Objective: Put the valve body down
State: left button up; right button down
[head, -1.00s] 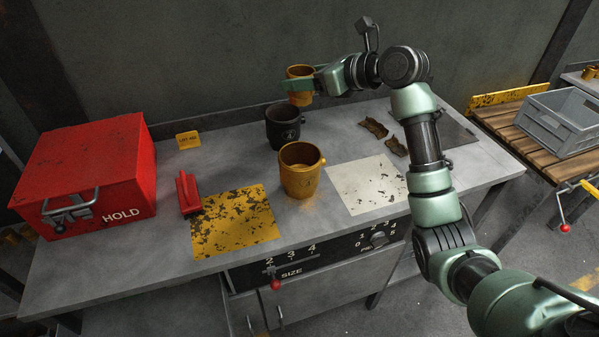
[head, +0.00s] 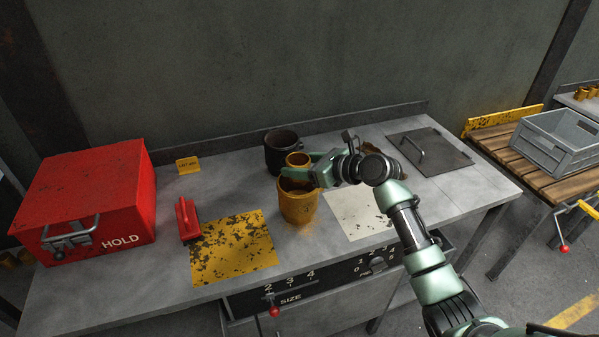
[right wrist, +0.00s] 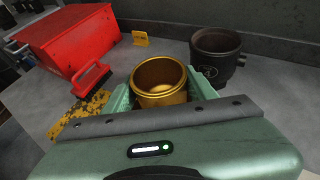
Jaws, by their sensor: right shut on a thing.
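The valve body, a small orange-brass hollow cylinder (head: 297,160), is held between the fingers of my right gripper (head: 298,175). In the right wrist view, the valve body (right wrist: 158,78) sits upright between the two green fingers, its open top showing. In the head view it overlaps the back rim of a larger yellow-orange pot (head: 298,207) on the bench. I cannot tell whether it touches that pot, and the valve body's bottom is hidden. My left gripper is not in view.
A dark pot (head: 281,152) stands just behind; it also shows in the right wrist view (right wrist: 217,60). On the grey bench are a yellow mat (head: 233,245), a pale mat (head: 352,217), a red brush-like block (head: 187,218) and a red HOLD box (head: 88,195). The back-right hatch (head: 430,155) is clear.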

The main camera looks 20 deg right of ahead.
jog(key=shift+f, duration=1.25)
jog(key=shift+f, duration=0.25)
jog(key=shift+f, duration=0.35)
jog(key=shift+c, duration=2.4)
grip_release()
jog(key=shift+f, duration=0.1)
